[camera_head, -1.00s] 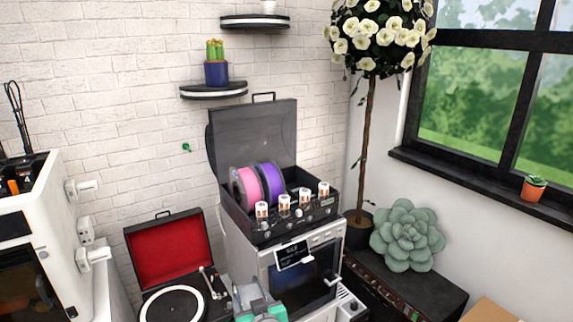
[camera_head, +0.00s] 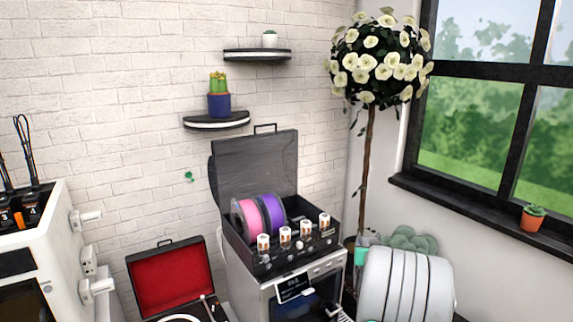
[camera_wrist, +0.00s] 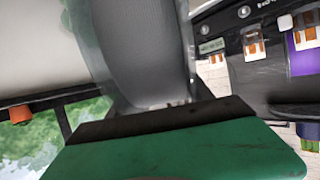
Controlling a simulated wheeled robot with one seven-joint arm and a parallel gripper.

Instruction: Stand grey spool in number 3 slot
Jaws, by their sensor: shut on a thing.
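The grey spool (camera_wrist: 145,45) fills the upper middle of the upside-down wrist view. My gripper, with a green finger and a dark pad (camera_wrist: 165,125), is shut on its rim. In the head view a teal part of my gripper (camera_head: 360,257) shows at the lower right, right of the rack; I cannot clearly make out the spool there. The dark rack (camera_head: 285,262), its lid open, stands on a white oven-like unit. It holds a pink spool (camera_head: 247,218) and a purple spool (camera_head: 272,212) at its left. The slots right of purple look empty. The label numbers are too small to read.
Several white-and-orange labels (camera_head: 306,233) stand along the rack's front. An open red-lined case (camera_head: 167,277) is left of it. A flowering tree (camera_head: 368,140) stands close on the right, by the window. Wall shelves (camera_head: 216,121) hang above the rack.

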